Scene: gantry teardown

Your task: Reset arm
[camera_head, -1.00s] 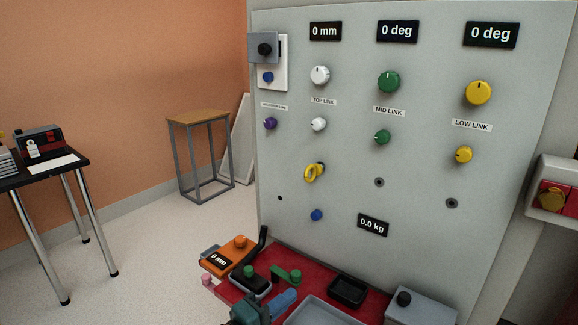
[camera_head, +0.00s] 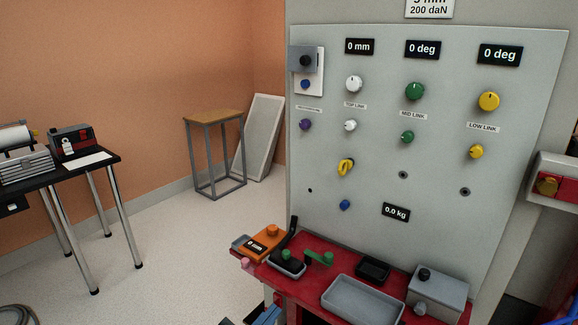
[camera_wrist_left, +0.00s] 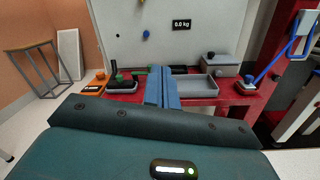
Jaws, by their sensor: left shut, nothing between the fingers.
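The grey control panel (camera_head: 330,215) stands upright with white, green and yellow knobs, and its displays read 0 mm, 0 deg, 0 deg and 0.0 kg. My left gripper (camera_wrist_left: 163,72) shows in the left wrist view, its blue fingers closed together with nothing between them. It points toward the red bench (camera_head: 285,287) in front of the panel. In the head view only a small blue part of it shows at the bottom edge. My right gripper is not in view.
On the red bench are an orange gauge block (camera_head: 262,243), a grey tray (camera_head: 362,300), a small black tray (camera_head: 373,269) and a grey box (camera_head: 437,292). A wooden-topped stool (camera_head: 213,116) and a black table (camera_head: 50,175) stand left. Floor between them is clear.

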